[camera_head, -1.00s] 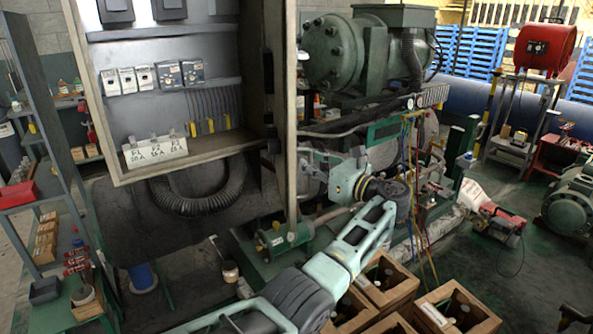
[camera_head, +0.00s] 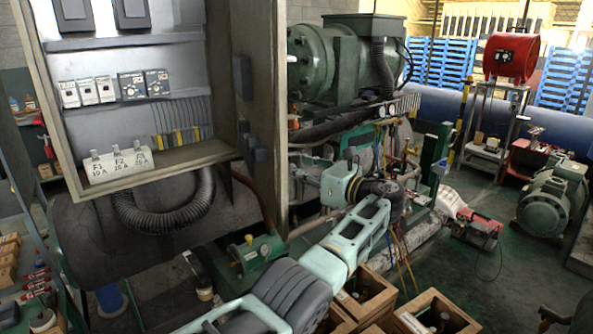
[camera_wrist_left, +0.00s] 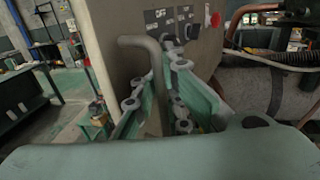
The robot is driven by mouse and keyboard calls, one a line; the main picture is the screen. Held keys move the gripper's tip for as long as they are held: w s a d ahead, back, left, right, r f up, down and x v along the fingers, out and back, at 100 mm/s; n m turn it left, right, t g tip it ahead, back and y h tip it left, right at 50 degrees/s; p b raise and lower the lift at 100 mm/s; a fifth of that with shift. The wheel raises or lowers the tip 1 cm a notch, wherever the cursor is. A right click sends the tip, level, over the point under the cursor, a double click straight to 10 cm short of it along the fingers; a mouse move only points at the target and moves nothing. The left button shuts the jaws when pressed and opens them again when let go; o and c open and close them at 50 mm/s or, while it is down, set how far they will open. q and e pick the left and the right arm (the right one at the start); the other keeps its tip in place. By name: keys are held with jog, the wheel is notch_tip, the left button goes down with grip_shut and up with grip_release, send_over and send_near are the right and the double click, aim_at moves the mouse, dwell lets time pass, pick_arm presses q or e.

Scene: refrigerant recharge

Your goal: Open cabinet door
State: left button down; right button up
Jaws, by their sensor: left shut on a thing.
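The grey electrical cabinet (camera_head: 190,160) stands at the upper left in the head view, its front open onto switches, breakers and wires. In the left wrist view, the door's outer face (camera_wrist_left: 112,50) has a bent grey bar handle (camera_wrist_left: 145,45). My left gripper (camera_wrist_left: 165,108) is shut on this handle, with its green fingers on both sides. My right gripper is not in view.
Green compressor machinery (camera_head: 345,65) with pipes and hoses stands behind and right of the door. Wooden crates (camera_head: 430,315) stand on the floor below my left arm. A red vacuum pump (camera_head: 478,232) and a green motor (camera_head: 553,198) are at the right, with some free floor between.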

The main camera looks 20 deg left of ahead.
pick_arm(q)
jog(key=c, duration=2.3)
grip_release()
jog(key=shift+d+f, duration=0.15)
jog(key=shift+f, duration=0.3)
jog(key=o, duration=0.5)
jog(key=shift+d+r, duration=0.3)
jog(key=shift+r, duration=0.05)
jog(key=shift+c, duration=0.2)
jog(key=shift+a, duration=0.25)
jog(key=v, duration=1.2)
jog(key=shift+d, duration=0.1)
